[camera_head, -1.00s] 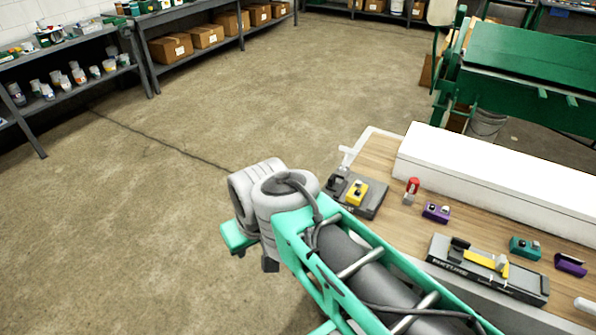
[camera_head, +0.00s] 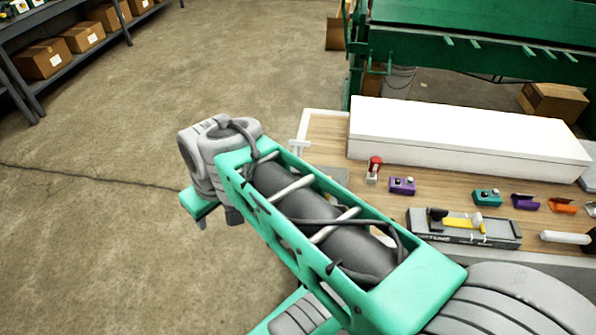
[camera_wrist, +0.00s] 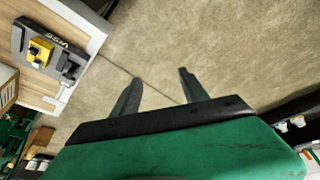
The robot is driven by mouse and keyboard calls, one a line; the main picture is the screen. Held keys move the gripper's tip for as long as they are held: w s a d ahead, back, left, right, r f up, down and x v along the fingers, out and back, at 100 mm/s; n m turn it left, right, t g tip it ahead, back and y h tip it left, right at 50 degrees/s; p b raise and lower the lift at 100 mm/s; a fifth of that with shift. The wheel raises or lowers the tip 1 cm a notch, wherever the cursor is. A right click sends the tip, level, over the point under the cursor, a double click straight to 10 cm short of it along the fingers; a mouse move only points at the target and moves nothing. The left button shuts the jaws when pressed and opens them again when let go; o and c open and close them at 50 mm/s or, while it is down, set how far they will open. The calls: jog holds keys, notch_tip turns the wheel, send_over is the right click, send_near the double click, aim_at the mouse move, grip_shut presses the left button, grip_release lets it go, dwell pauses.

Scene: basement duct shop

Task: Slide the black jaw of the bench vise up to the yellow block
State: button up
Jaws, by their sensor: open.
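The bench vise (camera_wrist: 57,41) is at the top left of the wrist view, near the bench edge, with its dark grey base lettered VISE. The yellow block (camera_wrist: 40,50) sits on it. A black part that looks like the jaw (camera_wrist: 73,66) is at the end near the white handle (camera_wrist: 65,91); I cannot tell the exact gap to the block. My gripper (camera_wrist: 160,85) is open and empty, over the floor, apart from the vise.
On the wooden bench (camera_head: 330,130) stand a long white box (camera_head: 460,140), a red-topped piece (camera_head: 374,168), a purple block (camera_head: 402,186), a teal block (camera_head: 487,197) and a fixture (camera_head: 465,230) with a yellow bar. Open floor (camera_head: 90,210) lies to the left.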

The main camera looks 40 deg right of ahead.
jog(key=w+d, duration=0.2)
jog(key=d, duration=0.1)
jog(key=w+d+f+n, duration=0.1)
jog(key=w+d, duration=0.1)
jog(key=d, duration=0.1)
jog(key=w+d+f+n+g, duration=0.1)
jog(key=w+d, duration=0.1)
jog(key=d, duration=0.2)
jog(key=shift+w+d+f+y, duration=0.1)
jog(key=shift+w+y, duration=0.2)
jog(key=shift+w, duration=0.05)
jog(key=s+d+f+n+y, duration=0.15)
jog(key=d+f, duration=0.25)
jog(key=d, duration=0.6)
jog(key=d+f+n+y, duration=0.1)
jog(key=d+f+n, duration=0.3)
jog(key=d, duration=0.7)
jog(key=shift+m+t+h, duration=0.25)
jog(key=shift+m+t, duration=0.05)
jog(key=shift+m, duration=0.15)
jog(key=p+x, duration=0.1)
jog(key=x, duration=0.7)
jog(key=shift+w+a+f, duration=0.1)
jog(key=shift+w+a, duration=0.05)
jog(key=shift+w, duration=0.1)
jog(key=shift+c, duration=0.2)
grip_shut()
